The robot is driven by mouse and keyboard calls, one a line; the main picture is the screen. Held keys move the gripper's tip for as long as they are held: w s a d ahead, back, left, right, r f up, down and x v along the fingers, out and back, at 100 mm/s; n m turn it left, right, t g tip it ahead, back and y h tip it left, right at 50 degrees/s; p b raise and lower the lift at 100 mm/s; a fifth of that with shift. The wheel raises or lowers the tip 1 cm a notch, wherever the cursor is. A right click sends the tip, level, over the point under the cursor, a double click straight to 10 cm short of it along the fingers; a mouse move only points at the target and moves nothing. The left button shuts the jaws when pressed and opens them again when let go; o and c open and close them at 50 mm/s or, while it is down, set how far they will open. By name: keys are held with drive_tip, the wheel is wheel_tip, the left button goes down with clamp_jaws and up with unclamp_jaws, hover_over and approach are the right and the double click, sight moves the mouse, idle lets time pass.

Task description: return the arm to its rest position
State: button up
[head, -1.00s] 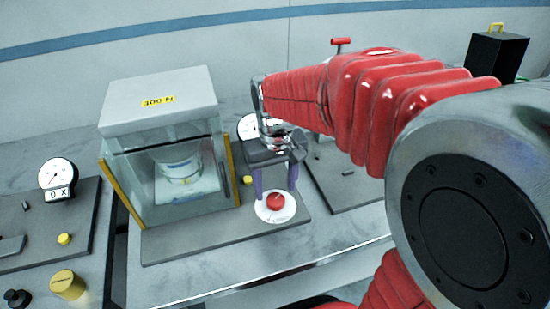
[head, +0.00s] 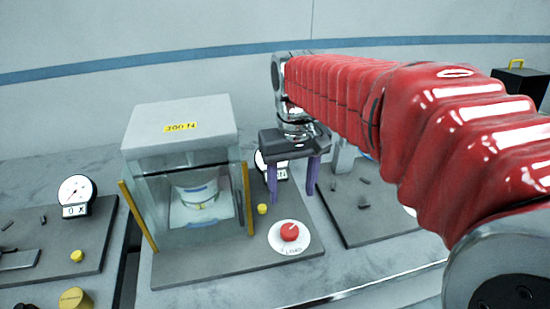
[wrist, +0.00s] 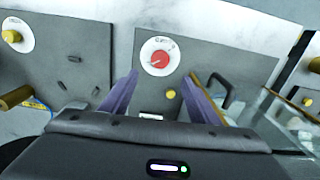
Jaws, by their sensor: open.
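My red-sleeved arm reaches in from the right in the head view. My gripper (head: 292,180) hangs from its end with two purple fingers pointing down, open and empty. It is above the grey base plate, behind the red knob (head: 289,232) on its white dial, and apart from it. In the wrist view the gripper (wrist: 160,97) shows its fingers spread, with the red knob (wrist: 159,58) beyond and between them, and nothing held.
A glass-walled cabinet (head: 181,124) labelled 300 N stands left of my gripper, with a white container (head: 197,192) inside. A gauge (head: 76,190) and yellow knob (head: 77,255) are farther left. A black box (head: 522,82) stands back right. A gauge partly hides behind my gripper.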

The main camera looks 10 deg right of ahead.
drive_tip(key=s+f+t, duration=0.1)
drive_tip(key=s+t, duration=0.4)
drive_tip(key=s, duration=0.6)
drive_tip(key=shift+s+d+f+t, duration=0.15)
drive_tip(key=shift+d+f+t, duration=0.05)
drive_tip(key=shift+f+t, duration=0.1)
idle(0.3)
idle(0.4)
idle(1.8)
